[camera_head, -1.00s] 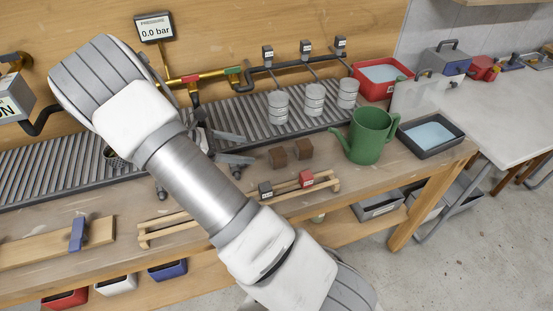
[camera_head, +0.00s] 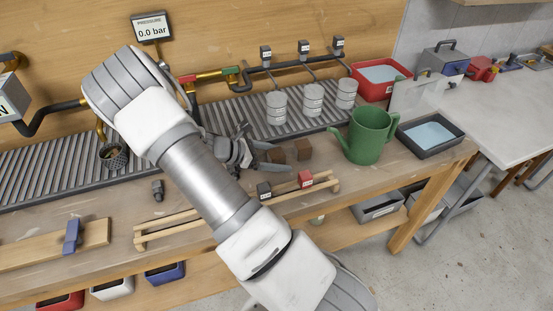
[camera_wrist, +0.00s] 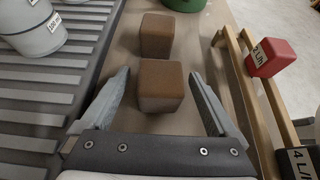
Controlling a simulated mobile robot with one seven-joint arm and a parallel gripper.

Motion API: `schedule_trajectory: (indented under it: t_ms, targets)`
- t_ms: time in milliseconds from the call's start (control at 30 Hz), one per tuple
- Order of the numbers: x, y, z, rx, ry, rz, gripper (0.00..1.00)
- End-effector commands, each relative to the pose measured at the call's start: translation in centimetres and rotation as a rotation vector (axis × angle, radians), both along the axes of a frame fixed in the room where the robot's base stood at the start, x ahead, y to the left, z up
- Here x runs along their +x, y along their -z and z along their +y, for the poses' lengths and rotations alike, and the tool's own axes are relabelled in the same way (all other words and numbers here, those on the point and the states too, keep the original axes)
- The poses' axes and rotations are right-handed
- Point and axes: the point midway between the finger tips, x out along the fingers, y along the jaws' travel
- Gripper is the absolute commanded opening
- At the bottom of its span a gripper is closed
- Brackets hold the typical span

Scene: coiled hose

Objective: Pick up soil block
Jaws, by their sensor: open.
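Two brown soil blocks sit on the wooden bench. In the wrist view the nearer soil block (camera_wrist: 160,86) is just ahead of and partly between my open fingers, and the farther soil block (camera_wrist: 157,36) stands behind it. In the head view the left block (camera_head: 276,155) and the right block (camera_head: 303,149) sit side by side, left of the watering can. My gripper (camera_head: 268,158) is open and empty, with its fingertips close beside the left block. In the wrist view both fingers of my gripper (camera_wrist: 160,88) flank the nearer block, with gaps on both sides.
A green watering can (camera_head: 367,135) stands right of the blocks. A wooden rack (camera_head: 331,185) with a red and a dark labelled block lies in front. Grey pots (camera_head: 313,99) stand on the slatted grate (camera_head: 235,115) behind.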

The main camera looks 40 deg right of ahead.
Motion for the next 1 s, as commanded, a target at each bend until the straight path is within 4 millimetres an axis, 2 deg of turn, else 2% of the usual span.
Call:
schedule_trajectory:
  t_ms: [133, 167, 667, 867, 1000]
  targets:
    - [0.0, 0.0, 0.0, 0.000, 0.000, 0.000, 0.94]
    - [0.0, 0.0, 0.0, 0.000, 0.000, 0.000, 0.91]
    - [0.0, 0.0, 0.1, 0.001, -0.001, -0.001, 0.01]
    - [0.0, -0.1, 0.1, 0.001, 0.000, -0.002, 0.01]
    - [0.1, -1.1, 0.1, 0.001, 0.000, -0.004, 0.01]
